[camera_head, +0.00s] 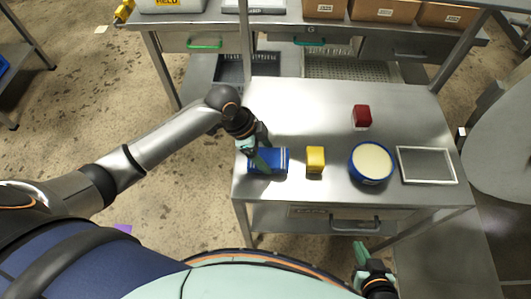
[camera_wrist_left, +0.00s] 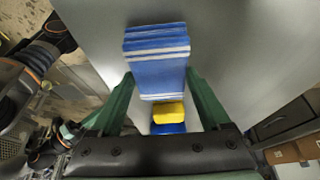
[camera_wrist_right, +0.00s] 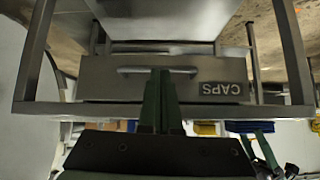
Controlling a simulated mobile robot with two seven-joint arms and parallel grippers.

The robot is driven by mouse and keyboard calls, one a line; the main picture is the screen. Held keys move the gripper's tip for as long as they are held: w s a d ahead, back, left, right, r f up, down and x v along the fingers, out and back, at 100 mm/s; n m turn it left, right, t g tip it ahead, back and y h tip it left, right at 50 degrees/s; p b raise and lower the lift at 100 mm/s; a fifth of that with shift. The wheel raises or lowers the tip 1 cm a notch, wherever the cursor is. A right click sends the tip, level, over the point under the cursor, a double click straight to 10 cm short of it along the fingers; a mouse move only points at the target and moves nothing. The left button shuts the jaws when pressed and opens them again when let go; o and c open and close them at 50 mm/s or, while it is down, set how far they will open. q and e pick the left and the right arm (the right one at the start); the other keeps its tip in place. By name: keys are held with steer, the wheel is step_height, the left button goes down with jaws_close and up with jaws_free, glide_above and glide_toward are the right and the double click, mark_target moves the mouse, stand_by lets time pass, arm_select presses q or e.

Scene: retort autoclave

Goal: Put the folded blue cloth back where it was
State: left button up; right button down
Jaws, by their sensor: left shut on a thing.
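The folded blue cloth (camera_head: 277,160), with pale stripes along its folds, is at the left side of the steel table (camera_head: 300,115). My left gripper (camera_head: 258,158) is shut on it. In the left wrist view the cloth (camera_wrist_left: 158,72) sits between the two green fingers. I cannot tell whether the cloth rests on the tabletop or is just above it. My right gripper (camera_head: 362,250) is empty and shut, low in front of the table. In the right wrist view its fingers (camera_wrist_right: 161,85) are together, before a drawer labelled CAPS (camera_wrist_right: 180,75).
Right of the cloth stand a yellow block (camera_head: 315,159), a round blue tub with a cream top (camera_head: 371,163) and an empty grey frame (camera_head: 427,165). A red block (camera_head: 362,115) stands further back. The table's back left is clear. A bench with boxes (camera_head: 385,10) is behind.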

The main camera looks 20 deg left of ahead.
arm_select(q)
steer(key=shift+f, duration=0.4)
steer(key=o, duration=1)
steer(key=v, duration=1.2)
steer(key=shift+d, duration=0.1)
